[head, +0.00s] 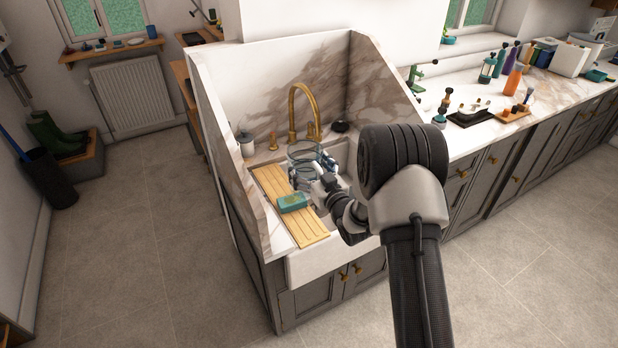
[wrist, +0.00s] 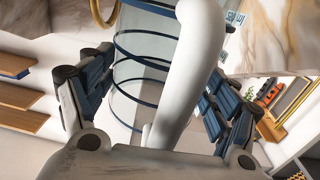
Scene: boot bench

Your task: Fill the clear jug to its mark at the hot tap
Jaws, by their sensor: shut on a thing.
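The clear jug (head: 304,153) with dark blue rings is at the sink, just below and in front of the brass tap (head: 306,99). It also fills the middle of the wrist view (wrist: 142,75). My gripper (head: 325,178) is shut on the jug from the near side, its blue pads left and right of a thick white curved piece that looks like the handle. In the wrist view, part of the brass spout (wrist: 105,14) shows at the jug's upper left. I see no water stream, and I cannot make out the mark or the level inside.
A wooden draining board (head: 269,180) lies over the left of the white sink (head: 306,269), with a teal sponge (head: 293,203) on it. Marble splash walls (head: 215,120) close in the left and back. The counter (head: 440,140) at right holds bottles and a black tray.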

